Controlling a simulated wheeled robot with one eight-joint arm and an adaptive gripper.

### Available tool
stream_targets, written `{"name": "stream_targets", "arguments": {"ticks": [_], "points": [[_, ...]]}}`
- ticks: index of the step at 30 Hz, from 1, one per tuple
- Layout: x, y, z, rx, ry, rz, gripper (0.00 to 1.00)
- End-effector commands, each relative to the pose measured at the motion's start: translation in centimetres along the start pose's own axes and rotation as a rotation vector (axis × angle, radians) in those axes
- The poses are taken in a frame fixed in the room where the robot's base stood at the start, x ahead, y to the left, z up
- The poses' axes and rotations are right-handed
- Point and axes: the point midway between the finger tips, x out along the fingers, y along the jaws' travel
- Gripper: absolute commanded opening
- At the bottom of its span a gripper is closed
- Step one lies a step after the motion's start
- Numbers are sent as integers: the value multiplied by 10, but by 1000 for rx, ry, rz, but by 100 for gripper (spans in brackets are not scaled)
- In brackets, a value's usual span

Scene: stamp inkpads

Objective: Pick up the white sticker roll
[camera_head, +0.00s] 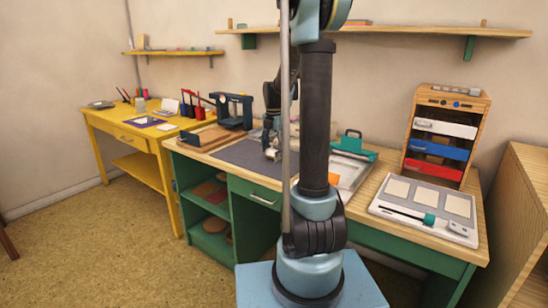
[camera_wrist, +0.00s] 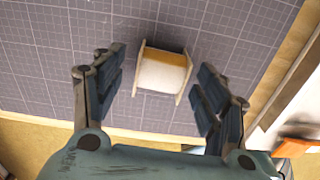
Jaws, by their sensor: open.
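The white sticker roll (camera_wrist: 162,74) lies on the dark grey gridded mat (camera_wrist: 40,65) in the wrist view. It is a white band with a tan strip, between two pale end flanges. My gripper (camera_wrist: 160,82) is open, with one dark finger on each side of the roll and a gap to each flange. Whether the fingers are level with the roll or above it I cannot tell.
The mat lies on a green workbench (camera_head: 255,194). A dark press-like tool (camera_head: 232,112) stands at the back left. A tray with a teal clip (camera_head: 352,145) lies right of my arm. A wooden drawer rack (camera_head: 440,135) and a panel with pale pads (camera_head: 425,208) are farther right.

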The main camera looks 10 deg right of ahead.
Motion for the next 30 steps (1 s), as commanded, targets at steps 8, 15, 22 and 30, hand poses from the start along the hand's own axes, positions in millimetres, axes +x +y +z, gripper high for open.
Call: {"name": "stream_targets", "arguments": {"ticks": [8,15,22,30], "points": [[19,0,0,0,0,0,67],[19,0,0,0,0,0,55],[19,0,0,0,0,0,19],[18,0,0,0,0,0,19]]}}
